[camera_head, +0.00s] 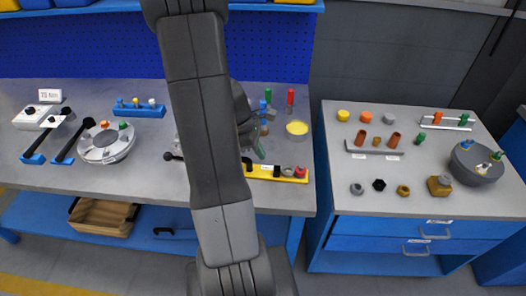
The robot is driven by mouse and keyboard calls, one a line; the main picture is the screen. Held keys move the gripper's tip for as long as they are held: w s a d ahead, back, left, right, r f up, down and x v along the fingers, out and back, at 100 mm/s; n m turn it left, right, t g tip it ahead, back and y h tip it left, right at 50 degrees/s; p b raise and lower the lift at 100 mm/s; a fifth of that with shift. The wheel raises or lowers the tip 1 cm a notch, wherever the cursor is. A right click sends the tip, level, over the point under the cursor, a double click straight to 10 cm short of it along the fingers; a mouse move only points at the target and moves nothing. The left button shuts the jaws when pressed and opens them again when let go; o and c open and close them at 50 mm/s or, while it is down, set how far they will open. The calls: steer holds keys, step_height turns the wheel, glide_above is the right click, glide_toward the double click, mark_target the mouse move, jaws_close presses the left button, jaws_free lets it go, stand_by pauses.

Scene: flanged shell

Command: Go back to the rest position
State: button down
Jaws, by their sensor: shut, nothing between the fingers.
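My arm rises through the middle of the head view and leaves the top edge. Its dark wrist and my gripper (250,138) show only in part behind the forearm, over the left bench. The fingertips are mostly hidden; the gripper is shut and I see nothing held in it. A round grey flanged shell (104,143) with orange, blue and green pieces on top lies on the left bench. Another dark round body (477,164) with blue and green-topped pieces stands on the right cabinet.
The left bench (150,180) holds a blue rack (139,109), black-handled tools (72,140), a yellow tray (277,174) and a yellow-topped cup (297,130). The right cabinet (330,200) carries several small caps and nuts. A gap separates bench and cabinet. A shelf runs above.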

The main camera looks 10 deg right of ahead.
steer(key=p+v, duration=0.2)
steer(key=v, duration=0.1)
steer(key=shift+a+r, duration=0.1)
steer(key=shift+r, duration=0.2)
steer(key=shift+f, duration=0.1)
steer(key=b+x, duration=0.8)
steer(key=x, duration=0.2)
steer(key=shift+a, duration=0.1)
stand_by(0.4)
